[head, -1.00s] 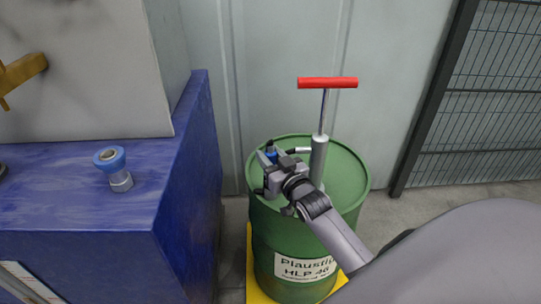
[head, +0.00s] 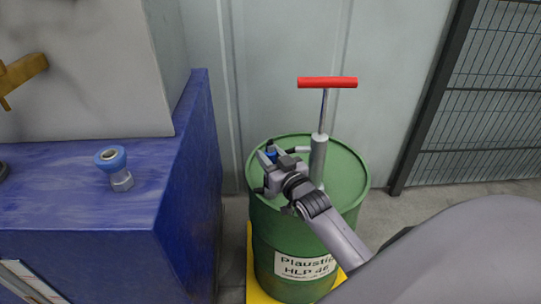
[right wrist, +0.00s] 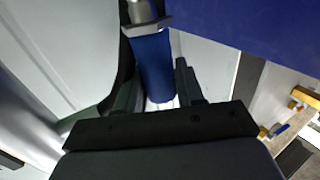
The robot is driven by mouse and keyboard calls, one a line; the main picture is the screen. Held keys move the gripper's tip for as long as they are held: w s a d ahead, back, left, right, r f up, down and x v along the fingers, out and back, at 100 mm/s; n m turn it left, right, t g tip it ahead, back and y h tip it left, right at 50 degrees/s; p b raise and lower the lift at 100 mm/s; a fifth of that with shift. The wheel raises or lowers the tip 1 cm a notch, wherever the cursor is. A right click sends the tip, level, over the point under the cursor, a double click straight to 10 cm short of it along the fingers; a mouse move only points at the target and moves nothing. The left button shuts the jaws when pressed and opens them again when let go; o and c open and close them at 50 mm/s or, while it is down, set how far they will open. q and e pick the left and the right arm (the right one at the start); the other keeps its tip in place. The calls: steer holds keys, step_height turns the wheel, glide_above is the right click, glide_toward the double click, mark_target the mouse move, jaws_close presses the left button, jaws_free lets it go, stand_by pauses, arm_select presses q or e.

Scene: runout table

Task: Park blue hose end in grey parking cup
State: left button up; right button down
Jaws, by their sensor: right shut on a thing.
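My right gripper (head: 268,160) is over the left part of the green drum's top, beside the pump's barrel. It is shut on the blue hose end (right wrist: 153,62), which shows only as a small blue patch between the fingers in the head view (head: 271,154). In the right wrist view the hose end is a blue sleeve between my two dark fingers, with a metal part (right wrist: 143,11) at its upper end. I cannot make out the grey parking cup for certain in either view. My left gripper is not in view.
The green drum (head: 345,175) carries a hand pump with a red handle (head: 327,83). A blue bench (head: 60,180) at left bears a blue-collared fitting (head: 110,159) and has a raised side wall (head: 200,150). A mesh fence (head: 500,100) stands at right. A floor gap separates bench and drum.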

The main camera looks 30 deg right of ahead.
steer(key=shift+f+b, duration=1.6)
steer(key=shift+f, duration=0.7)
steer(key=c, duration=0.6)
jaws_free()
steer(key=shift+f, duration=0.1)
steer(key=shift+s, duration=0.15)
steer(key=shift+s+a+p, duration=0.2)
steer(key=shift+s+p, duration=0.05)
steer(key=shift+s, duration=1.45)
steer(key=shift+s+a+p, duration=0.15)
steer(key=shift+s+p, duration=0.05)
steer(key=shift+s, duration=1.5)
